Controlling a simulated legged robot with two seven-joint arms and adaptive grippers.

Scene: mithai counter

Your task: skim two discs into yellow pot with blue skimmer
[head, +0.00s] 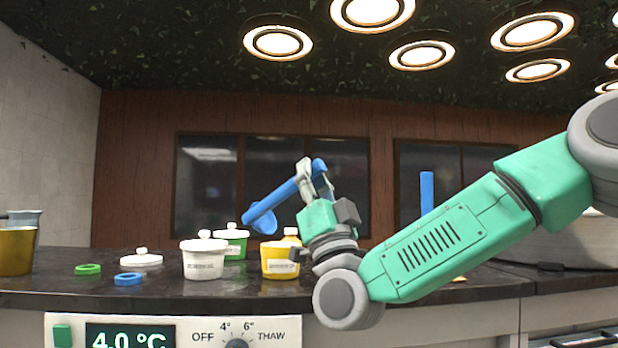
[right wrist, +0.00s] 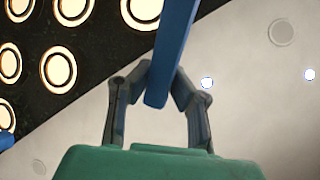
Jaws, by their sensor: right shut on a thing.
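My right gripper (head: 312,172) points up above the counter and is shut on the handle of the blue skimmer (head: 284,196). The skimmer tilts down to the left, and its round head (head: 262,221) hangs in the air above and slightly left of the yellow pot (head: 280,263). In the right wrist view the blue handle (right wrist: 172,60) passes between the fingers (right wrist: 160,90). I cannot make out any discs or whether the skimmer head carries anything. My left gripper is out of view.
A white pot (head: 204,262) and a green pot (head: 234,244) stand left of the yellow pot. A white lid (head: 141,261), green ring (head: 88,270) and blue ring (head: 128,280) lie farther left, beside a gold container (head: 16,252). A large pale vessel (head: 565,245) is partly hidden by my arm.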

